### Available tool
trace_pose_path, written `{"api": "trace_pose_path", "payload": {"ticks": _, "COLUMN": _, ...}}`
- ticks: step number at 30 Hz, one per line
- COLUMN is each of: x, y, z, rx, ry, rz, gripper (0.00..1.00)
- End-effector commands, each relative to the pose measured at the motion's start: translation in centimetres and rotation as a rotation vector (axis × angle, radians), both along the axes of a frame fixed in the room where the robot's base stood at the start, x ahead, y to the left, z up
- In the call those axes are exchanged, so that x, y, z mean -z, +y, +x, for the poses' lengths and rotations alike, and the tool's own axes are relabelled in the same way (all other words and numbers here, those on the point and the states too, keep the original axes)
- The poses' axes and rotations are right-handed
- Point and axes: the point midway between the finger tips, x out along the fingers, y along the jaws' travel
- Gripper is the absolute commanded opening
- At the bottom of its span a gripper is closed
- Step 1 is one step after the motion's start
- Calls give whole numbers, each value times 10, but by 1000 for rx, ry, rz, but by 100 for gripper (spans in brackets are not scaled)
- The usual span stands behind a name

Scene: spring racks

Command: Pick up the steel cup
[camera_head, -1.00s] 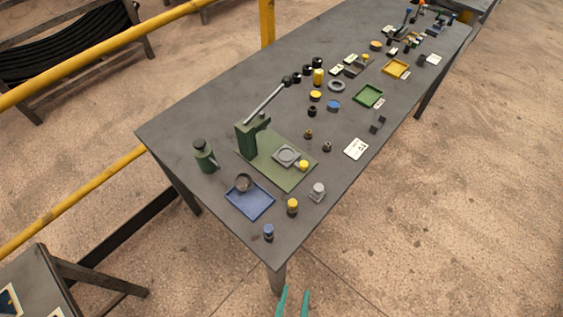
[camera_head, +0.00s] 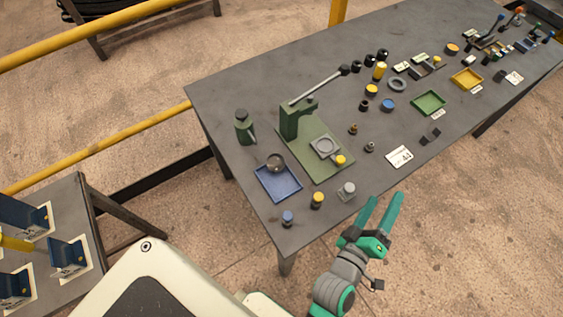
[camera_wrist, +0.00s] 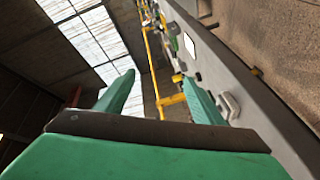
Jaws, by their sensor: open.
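The steel cup (camera_head: 276,162) looks like a small round dark-metal cup at the back corner of the blue tray (camera_head: 264,188), near the table's left end. My gripper (camera_head: 382,200) has teal fingers, open and empty. In the head view it shows off the table's front edge, to the right of the cup and nearer the camera, well apart from it. In the wrist view the two fingers of my gripper (camera_wrist: 160,95) are spread, with nothing between them. I cannot make out the cup in the wrist view.
A green lever press (camera_head: 296,119) stands right behind the tray, with a green bottle (camera_head: 244,127) to its left. A yellow-topped piece (camera_head: 317,200), a blue-topped piece (camera_head: 287,219) and a grey block (camera_head: 346,192) stand near the front edge. A yellow rail (camera_head: 100,149) runs behind.

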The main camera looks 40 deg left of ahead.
Motion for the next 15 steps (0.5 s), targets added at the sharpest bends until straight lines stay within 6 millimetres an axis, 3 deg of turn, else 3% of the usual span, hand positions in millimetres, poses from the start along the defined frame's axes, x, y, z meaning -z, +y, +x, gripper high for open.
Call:
{"api": "trace_pose_path", "payload": {"ticks": 1, "x": -16, "y": 3, "z": 21, "rx": 10, "ry": -29, "rz": -50, "gripper": 62}}
{"api": "trace_pose_path", "payload": {"ticks": 6, "x": -59, "y": 4, "z": 73, "rx": 89, "ry": -83, "rz": -208, "gripper": 62}}
{"api": "trace_pose_path", "payload": {"ticks": 15, "x": -132, "y": 10, "z": 135, "rx": 277, "ry": -87, "rz": -368, "gripper": 62}}
